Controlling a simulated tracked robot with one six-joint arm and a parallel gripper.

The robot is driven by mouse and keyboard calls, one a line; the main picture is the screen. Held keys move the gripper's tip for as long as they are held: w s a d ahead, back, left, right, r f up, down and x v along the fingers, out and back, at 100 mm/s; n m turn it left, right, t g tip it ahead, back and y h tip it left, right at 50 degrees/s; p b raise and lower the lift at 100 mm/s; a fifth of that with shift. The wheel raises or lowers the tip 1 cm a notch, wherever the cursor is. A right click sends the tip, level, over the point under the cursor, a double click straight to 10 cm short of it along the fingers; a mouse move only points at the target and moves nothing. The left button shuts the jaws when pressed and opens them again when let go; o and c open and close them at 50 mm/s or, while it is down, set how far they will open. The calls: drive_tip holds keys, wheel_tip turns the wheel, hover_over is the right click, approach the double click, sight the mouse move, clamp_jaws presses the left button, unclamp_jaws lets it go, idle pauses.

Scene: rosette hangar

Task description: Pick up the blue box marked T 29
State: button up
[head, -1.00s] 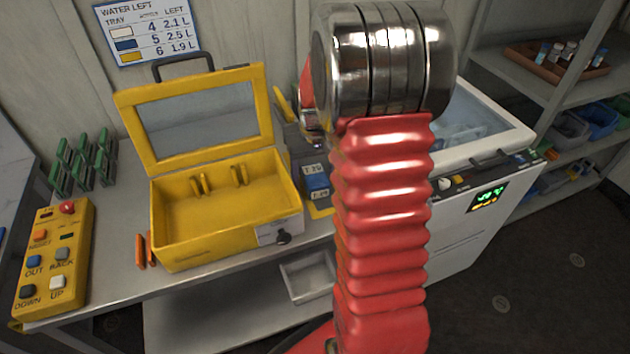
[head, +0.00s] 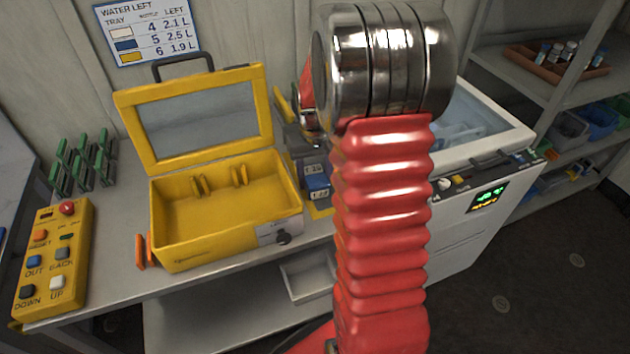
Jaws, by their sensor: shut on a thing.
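The small blue box (head: 318,183) with white labels is in the head view, between the open yellow case and my red arm. Its lettering is small and blurred, but looks like T 29. My gripper (head: 305,146) is mostly hidden behind my arm's big silver joint; only dark parts show, just above and behind the box. It is shut on the blue box, though the contact is not clearly visible. I cannot tell whether the box is clear of the surface under it.
The open yellow case (head: 220,220) stands close on the left. A yellow button panel (head: 55,262) and green racks (head: 82,162) are farther left. A white machine with a glass lid (head: 465,215) stands right of my arm. Shelves (head: 540,85) with bins are at far right.

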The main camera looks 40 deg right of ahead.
sight(315, 174)
wheel_tip(315, 174, up, 9)
drive_tip(key=shift+r, duration=0.55)
drive_tip(key=shift+s, duration=0.1)
idle(0.7)
